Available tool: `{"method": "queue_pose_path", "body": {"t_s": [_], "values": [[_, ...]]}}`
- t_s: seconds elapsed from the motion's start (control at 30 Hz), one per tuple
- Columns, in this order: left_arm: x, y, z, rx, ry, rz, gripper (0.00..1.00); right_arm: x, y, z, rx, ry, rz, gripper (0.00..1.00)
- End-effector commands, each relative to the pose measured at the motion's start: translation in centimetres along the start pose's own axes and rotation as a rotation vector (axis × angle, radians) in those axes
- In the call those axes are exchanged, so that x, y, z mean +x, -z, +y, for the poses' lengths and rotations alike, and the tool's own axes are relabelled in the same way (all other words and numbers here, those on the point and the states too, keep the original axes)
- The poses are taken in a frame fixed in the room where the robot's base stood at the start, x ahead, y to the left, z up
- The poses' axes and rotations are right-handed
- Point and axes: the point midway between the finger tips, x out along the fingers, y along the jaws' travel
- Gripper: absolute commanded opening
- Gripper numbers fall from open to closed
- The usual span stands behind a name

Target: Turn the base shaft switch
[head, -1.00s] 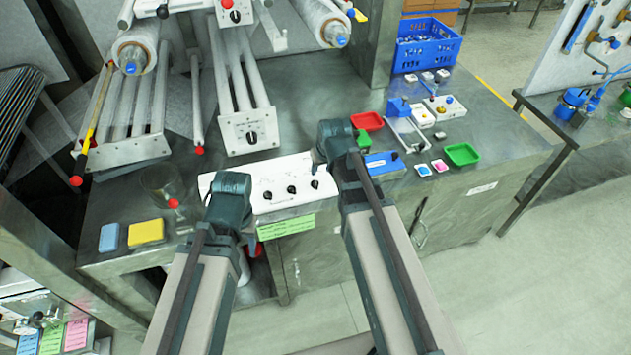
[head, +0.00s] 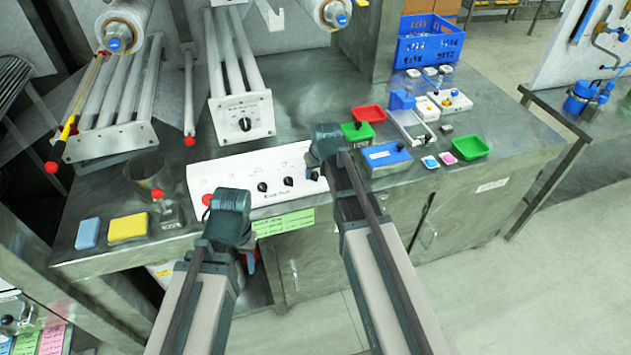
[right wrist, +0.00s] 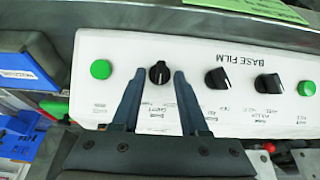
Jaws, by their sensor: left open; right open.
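A white control panel (head: 235,172) marked BASE FILM sits at the bench's front edge. It also shows upside down in the right wrist view (right wrist: 260,50). It carries black knobs and green buttons; the small labels by the knobs are unreadable. My right gripper (right wrist: 159,78) is open, its fingertips on either side of one black knob (right wrist: 159,72), the panel's rightmost in the head view (head: 312,175). Contact cannot be told. Two more knobs, a middle one (right wrist: 217,79) and another (right wrist: 268,84), are clear of the fingers. My left gripper (head: 231,203) is at the panel's front left; its fingers are hidden.
A blue box (head: 385,158), a green tray (head: 470,148) and a red tray (head: 369,114) are right of the panel. Blue and yellow sponges (head: 128,227) lie at the left. A roller frame with a knob plate (head: 243,117) stands behind. Free floor lies in front.

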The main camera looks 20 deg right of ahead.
Motion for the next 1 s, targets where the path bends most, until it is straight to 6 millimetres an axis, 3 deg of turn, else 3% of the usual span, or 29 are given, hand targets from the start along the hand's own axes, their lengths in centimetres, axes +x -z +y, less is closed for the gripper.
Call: {"method": "queue_pose_path", "body": {"t_s": [0.33, 0.5, 0.6, 1.0], "values": [[0.47, 0.03, 0.04, 0.0, 0.0, 0.0, 0.5, 0.52, 0.02, -0.01, 0.0, 0.0, 0.0, 0.44], [0.47, 0.03, 0.04, 0.0, 0.0, 0.0, 0.5, 0.52, 0.02, -0.01, 0.0, 0.0, 0.0, 0.13], [0.47, 0.03, 0.04, 0.0, 0.0, 0.0, 0.5, 0.52, 0.01, -0.01, 0.0, 0.0, 0.0, 0.0], [0.57, 0.03, 0.05, 0.0, 0.0, 0.0, 0.5, 0.58, -0.06, -0.15, -0.057, -0.035, 0.0, 0.0]]}}
